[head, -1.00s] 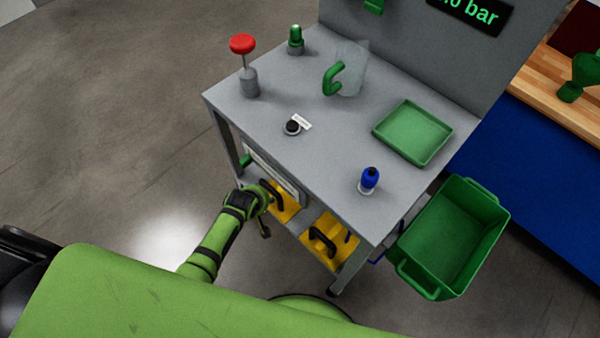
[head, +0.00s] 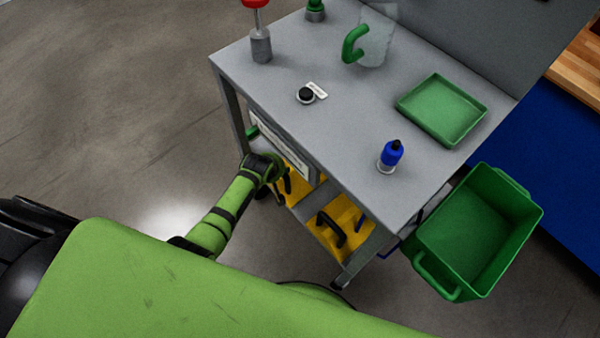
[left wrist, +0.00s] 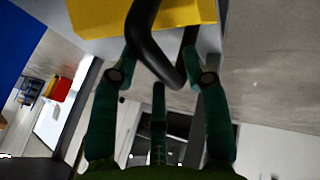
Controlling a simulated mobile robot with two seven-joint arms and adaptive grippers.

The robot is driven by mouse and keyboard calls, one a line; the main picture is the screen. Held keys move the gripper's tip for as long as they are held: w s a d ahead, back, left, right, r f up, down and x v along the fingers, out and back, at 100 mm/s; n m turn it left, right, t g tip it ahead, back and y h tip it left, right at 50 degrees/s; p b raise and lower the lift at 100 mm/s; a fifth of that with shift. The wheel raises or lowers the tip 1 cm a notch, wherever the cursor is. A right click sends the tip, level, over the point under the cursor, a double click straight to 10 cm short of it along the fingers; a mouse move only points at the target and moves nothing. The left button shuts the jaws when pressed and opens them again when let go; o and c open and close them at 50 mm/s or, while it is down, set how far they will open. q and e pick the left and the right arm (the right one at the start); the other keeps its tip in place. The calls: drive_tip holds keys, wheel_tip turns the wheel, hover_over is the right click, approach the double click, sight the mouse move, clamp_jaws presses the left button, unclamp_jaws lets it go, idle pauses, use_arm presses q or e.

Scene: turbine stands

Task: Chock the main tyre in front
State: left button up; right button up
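Two yellow chocks with black handles sit on the lower shelf of the grey cart. The left chock (head: 299,166) is partly hidden by the cart's top and my arm; the right chock (head: 332,238) stands beside it. My left gripper (head: 277,176) is at the left chock, low at the cart's front. In the left wrist view my left gripper (left wrist: 162,58) has its fingers spread, with the black handle (left wrist: 157,55) of a yellow chock (left wrist: 100,16) between them. Firm contact cannot be made out. No tyre and no right gripper show.
The grey cart top (head: 335,135) holds a blue-capped bottle (head: 391,155), a green tray (head: 442,109), a clear jug (head: 377,38) and a black-topped round item (head: 305,95). A green bin (head: 470,235) hangs at the cart's right. Floor (head: 110,110) at the left is clear.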

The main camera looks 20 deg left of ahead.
use_arm(q)
drive_tip(key=shift+a+f, duration=0.1)
drive_tip(key=shift+f, duration=0.35)
idle(0.6)
drive_tip(key=shift+c, duration=0.2)
clamp_jaws()
drive_tip(key=shift+w+r, duration=0.1)
drive_tip(key=shift+w+r+p, duration=0.15)
drive_tip(key=shift+r+p, duration=1.45)
drive_tip(key=shift+p, duration=0.4)
